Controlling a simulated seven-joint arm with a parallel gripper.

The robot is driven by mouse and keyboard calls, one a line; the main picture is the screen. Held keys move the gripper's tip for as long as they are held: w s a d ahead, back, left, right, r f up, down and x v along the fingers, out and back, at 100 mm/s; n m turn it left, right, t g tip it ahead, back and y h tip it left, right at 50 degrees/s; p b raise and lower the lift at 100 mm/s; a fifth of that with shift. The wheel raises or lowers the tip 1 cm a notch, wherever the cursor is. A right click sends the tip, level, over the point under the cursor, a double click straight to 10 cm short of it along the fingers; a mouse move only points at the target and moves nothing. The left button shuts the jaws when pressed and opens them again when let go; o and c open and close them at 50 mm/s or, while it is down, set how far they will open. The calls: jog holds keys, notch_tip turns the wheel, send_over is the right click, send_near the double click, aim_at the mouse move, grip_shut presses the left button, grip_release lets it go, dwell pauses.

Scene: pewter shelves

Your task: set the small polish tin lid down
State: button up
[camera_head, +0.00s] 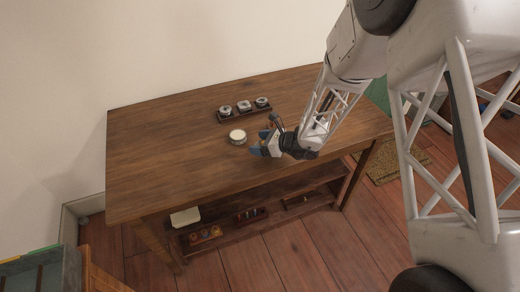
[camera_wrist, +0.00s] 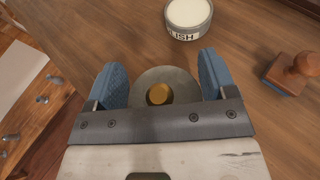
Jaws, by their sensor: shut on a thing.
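My gripper (camera_wrist: 158,68) is shut on the small polish tin lid (camera_wrist: 178,78), a grey disc with a brass-coloured knob, between its blue fingers. In the head view my gripper (camera_head: 264,143) is low over the wooden table, and the lid is not clear there. I cannot tell whether the lid touches the tabletop. The polish tin (camera_wrist: 189,14), round, open and pale inside, stands just beyond the lid; it also shows in the head view (camera_head: 238,137), left of my gripper.
A wooden stamp (camera_wrist: 294,70) with a blue base stands right of the lid in the wrist view. A dark rack (camera_head: 233,116) with three small lidded containers is farther back on the table (camera_head: 160,150). The table's left part is clear. A lower shelf (camera_head: 270,215) holds small items.

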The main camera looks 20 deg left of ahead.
jog(key=shift+f, duration=1.75)
jog(key=shift+f, duration=0.1)
jog(key=o, duration=0.9)
jog(key=shift+c, duration=0.2)
jog(key=shift+v, duration=0.8)
jog(key=v, duration=1)
jog(key=shift+d+r, duration=0.2)
jog(key=shift+r, duration=0.05)
